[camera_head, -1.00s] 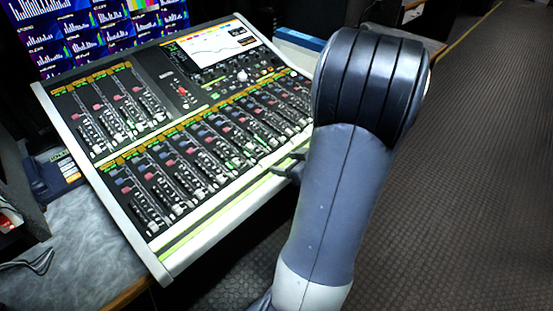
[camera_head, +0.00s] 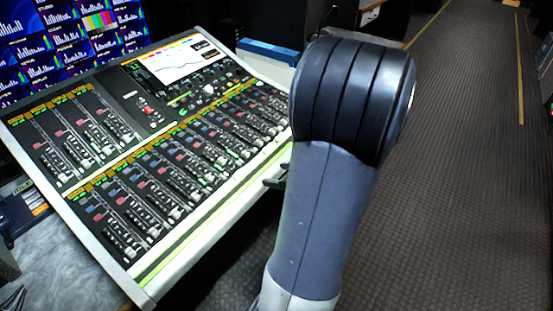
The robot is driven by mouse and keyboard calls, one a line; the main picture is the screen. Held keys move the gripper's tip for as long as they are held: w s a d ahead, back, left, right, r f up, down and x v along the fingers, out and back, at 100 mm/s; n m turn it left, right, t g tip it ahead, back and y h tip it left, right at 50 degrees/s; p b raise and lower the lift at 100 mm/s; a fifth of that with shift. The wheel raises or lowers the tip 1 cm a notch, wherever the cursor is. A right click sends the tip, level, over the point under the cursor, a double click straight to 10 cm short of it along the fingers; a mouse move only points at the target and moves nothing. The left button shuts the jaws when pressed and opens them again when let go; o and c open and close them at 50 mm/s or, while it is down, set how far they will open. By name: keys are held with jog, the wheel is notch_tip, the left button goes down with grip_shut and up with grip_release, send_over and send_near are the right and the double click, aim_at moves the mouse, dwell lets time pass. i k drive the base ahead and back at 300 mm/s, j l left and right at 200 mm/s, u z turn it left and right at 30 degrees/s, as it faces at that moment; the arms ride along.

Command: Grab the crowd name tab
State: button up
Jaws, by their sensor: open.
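A large mixing console (camera_head: 222,218) fills the left and middle of the head view, with rows of faders and a lit screen. A yellow-green strip (camera_head: 200,232) runs along its front edge. Small coloured labels mark the channel strips, but they are too small to read, so I cannot tell which tab is the crowd one. My arm stands upright in front of the console's right end. A dark part of my gripper (camera_head: 276,182) shows at the arm's left side, over the console's front right edge. It is open with nothing seen in it; the rest is hidden behind the arm.
Monitors (camera_head: 70,40) with bar graphs stand behind the console. A blue item (camera_head: 268,50) lies on a ledge behind its right end. A grey surface (camera_head: 70,280) lies at lower left. The dark patterned floor (camera_head: 460,200) is open at right, with a yellow line.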

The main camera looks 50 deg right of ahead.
aim_at(268, 147)
jog(key=z, duration=1.3)
